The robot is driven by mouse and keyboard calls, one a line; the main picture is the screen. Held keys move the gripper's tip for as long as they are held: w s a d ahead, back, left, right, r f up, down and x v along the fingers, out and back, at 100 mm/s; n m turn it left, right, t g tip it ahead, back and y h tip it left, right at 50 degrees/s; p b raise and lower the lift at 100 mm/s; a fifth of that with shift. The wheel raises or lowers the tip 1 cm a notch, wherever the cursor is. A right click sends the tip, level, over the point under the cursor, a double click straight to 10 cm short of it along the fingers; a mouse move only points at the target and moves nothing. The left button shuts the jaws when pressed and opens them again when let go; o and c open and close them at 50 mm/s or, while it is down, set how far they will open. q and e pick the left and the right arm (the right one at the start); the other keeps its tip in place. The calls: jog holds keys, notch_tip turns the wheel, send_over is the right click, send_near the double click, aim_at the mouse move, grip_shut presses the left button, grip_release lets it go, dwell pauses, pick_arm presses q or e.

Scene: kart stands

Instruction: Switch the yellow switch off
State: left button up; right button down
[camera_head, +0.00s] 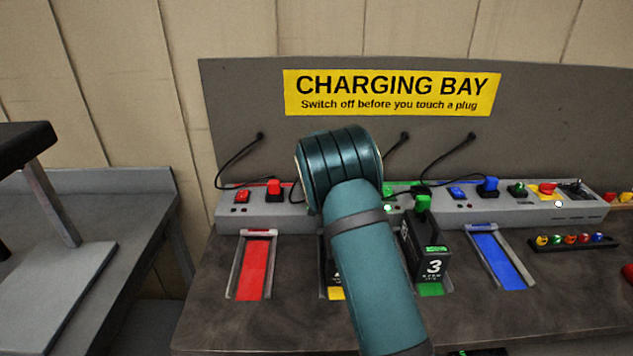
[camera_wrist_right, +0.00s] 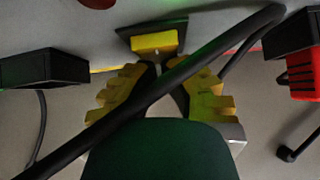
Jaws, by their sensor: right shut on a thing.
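The yellow switch (camera_wrist_right: 155,42) sits in a black frame at the top middle of the right wrist view. My right gripper (camera_wrist_right: 161,66) has its ridged fingers drawn together, with their tips right at the switch. It is shut on the switch, though the contact itself is partly hidden. A black cable (camera_wrist_right: 225,48) crosses diagonally in front of the fingers. In the head view, my right arm hides the yellow switch and my right gripper. My left gripper is not in view.
The grey power strip (camera_head: 228,217) also carries a red plug (camera_head: 274,187), a green plug (camera_head: 423,203) and a blue plug (camera_head: 488,186), with cables behind. A black battery (camera_head: 432,267) marked 3 stands in front. The red slot (camera_head: 254,270) and blue slot (camera_head: 499,262) are empty.

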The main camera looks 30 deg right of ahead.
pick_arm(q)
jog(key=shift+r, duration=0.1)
pick_arm(e)
jog(key=shift+s, duration=0.15)
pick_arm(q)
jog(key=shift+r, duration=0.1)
pick_arm(e)
jog(key=shift+s+a+r, duration=0.15)
jog(key=shift+s+a, duration=0.2)
jog(key=shift+s, duration=0.2)
jog(key=shift+r, duration=0.35)
notch_tip(320, 180, up, 4)
jog(key=shift+w+r+p, duration=0.15)
jog(key=shift+r+p, duration=0.1)
jog(key=shift+p, duration=1)
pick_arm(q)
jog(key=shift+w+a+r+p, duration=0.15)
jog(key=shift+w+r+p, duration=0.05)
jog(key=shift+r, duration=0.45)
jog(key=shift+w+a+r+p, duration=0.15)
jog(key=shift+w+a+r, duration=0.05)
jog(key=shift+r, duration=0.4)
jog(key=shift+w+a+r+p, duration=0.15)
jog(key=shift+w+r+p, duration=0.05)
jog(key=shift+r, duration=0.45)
pick_arm(e)
jog(key=v, duration=0.9)
jog(key=shift+d+r, duration=0.2)
